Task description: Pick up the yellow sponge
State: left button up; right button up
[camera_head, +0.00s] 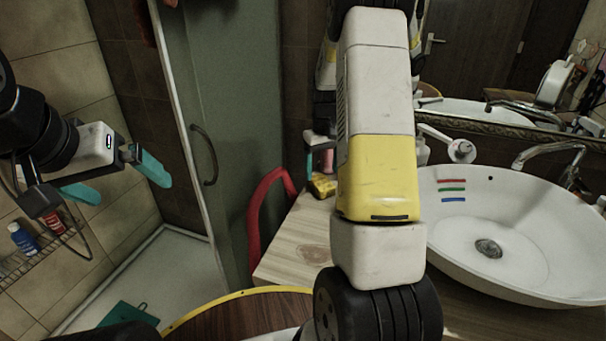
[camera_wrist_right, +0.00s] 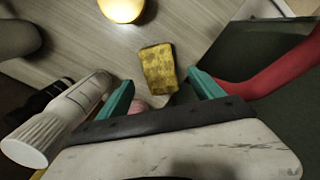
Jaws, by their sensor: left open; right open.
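The yellow sponge (camera_head: 322,186) lies on the pale wooden counter (camera_head: 285,256), at the left of the basin. In the right wrist view the sponge (camera_wrist_right: 158,68) lies flat just beyond the fingertips, roughly centred between them. My right gripper (camera_wrist_right: 163,86) is open and empty, with its teal fingers spread over the counter. In the head view my right arm hides most of that gripper and part of the counter. My left gripper (camera_head: 120,182) is open and empty, far to the left in front of the tiled wall.
A white ribbed-cap bottle (camera_wrist_right: 60,118) is left of my right fingers, and a pink item (camera_wrist_right: 140,105) shows between them. A red curved bar (camera_head: 262,205) borders the counter. The white basin (camera_head: 515,235) is at the right. A glass shower door (camera_head: 235,120) stands behind.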

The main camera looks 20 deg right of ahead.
aim_at(321, 180)
jog(key=f, duration=0.5)
jog(key=shift+w+f, duration=0.35)
jog(key=c, duration=1.4)
